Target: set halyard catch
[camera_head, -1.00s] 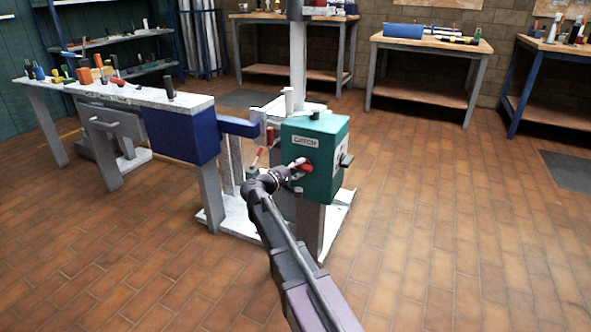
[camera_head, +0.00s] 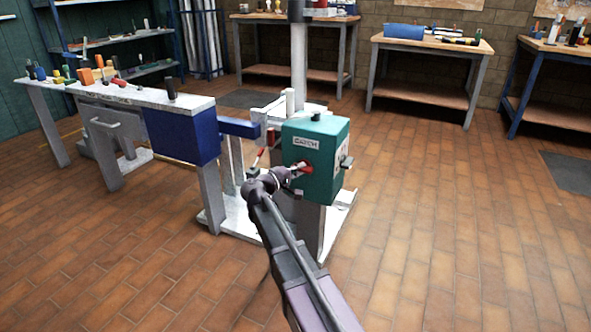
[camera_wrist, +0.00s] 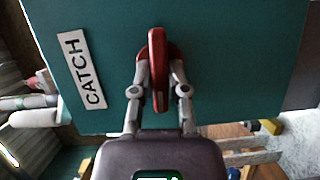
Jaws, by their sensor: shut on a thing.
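A teal box (camera_head: 326,150) with a white label reading CATCH (camera_head: 306,143) stands on a grey post beside the mast. In the wrist view its teal face (camera_wrist: 225,50) fills most of the picture, with the CATCH label (camera_wrist: 82,69) at left. A red handle (camera_wrist: 157,62) sticks out from this face. My gripper (camera_wrist: 158,92) is shut on the red handle, one finger on each side. In the head view my gripper (camera_head: 298,170) is at the front face of the box, and my wrist partly hides the handle.
A blue block (camera_head: 180,135) and blue arm stand left of the box, by a long bench (camera_head: 140,95) holding tools. A small red-tipped lever (camera_head: 260,158) is close to my wrist. Workbenches line the back wall.

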